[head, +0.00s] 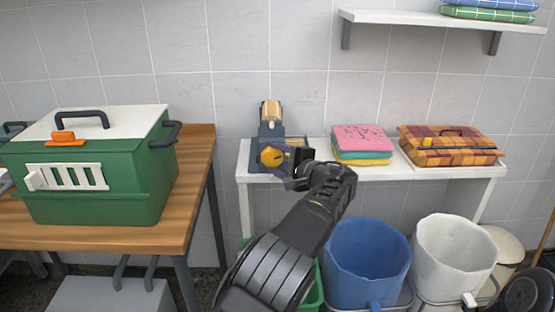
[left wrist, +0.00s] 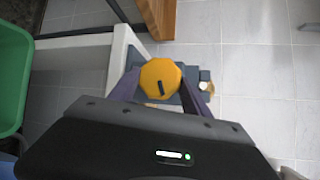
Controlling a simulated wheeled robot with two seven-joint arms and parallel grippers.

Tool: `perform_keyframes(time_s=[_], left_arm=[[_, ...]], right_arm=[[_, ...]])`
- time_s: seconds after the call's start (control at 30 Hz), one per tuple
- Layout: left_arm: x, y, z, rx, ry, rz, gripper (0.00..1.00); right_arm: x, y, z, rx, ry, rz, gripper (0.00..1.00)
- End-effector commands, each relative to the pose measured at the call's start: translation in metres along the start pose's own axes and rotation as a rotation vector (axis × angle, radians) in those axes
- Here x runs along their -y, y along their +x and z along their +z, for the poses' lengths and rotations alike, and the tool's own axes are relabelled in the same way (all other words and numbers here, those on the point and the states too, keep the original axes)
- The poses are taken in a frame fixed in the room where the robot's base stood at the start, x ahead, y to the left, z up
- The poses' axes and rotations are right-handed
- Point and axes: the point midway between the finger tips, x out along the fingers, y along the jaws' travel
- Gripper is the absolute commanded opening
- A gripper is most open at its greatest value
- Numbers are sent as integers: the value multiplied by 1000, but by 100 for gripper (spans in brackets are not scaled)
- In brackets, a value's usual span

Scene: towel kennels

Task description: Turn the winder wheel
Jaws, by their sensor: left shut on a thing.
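The winder is a blue-grey device (head: 271,132) with a brass-coloured roll on top, standing at the left end of the white wall shelf. Its yellow-orange winder wheel (head: 271,157) faces outward and carries a dark mark. My left gripper (head: 284,160) is at the wheel, shut on it. In the left wrist view the wheel (left wrist: 160,77) sits between the two fingers, one on each side, with its dark mark near the middle. The fingers partly hide the winder body behind. My right gripper is not in view.
A green kennel (head: 95,195) with a white lid stands on the wooden table at left. Folded towels (head: 362,142) and a plaid case (head: 450,146) sit right of the winder. Blue (head: 366,262) and white (head: 452,255) bins stand below.

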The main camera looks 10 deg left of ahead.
Motion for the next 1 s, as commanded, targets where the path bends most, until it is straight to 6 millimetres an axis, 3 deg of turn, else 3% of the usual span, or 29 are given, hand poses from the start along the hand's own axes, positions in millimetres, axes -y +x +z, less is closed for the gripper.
perform_keyframes(time_s=[0.2, 0.23, 0.47, 0.77, 1.0], left_arm=[[1, 1, 1, 0, -1, -2, 15], [1, 1, 1, 0, -1, -2, 58], [1, 0, 0, 0, -1, -1, 77], [0, -2, 0, -1, -1, 0, 77], [0, -27, -1, -3, -2, -1, 77]], right_arm=[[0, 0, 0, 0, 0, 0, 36], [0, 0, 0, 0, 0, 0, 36], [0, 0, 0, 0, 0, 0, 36], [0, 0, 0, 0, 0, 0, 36], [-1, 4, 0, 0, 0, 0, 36]])
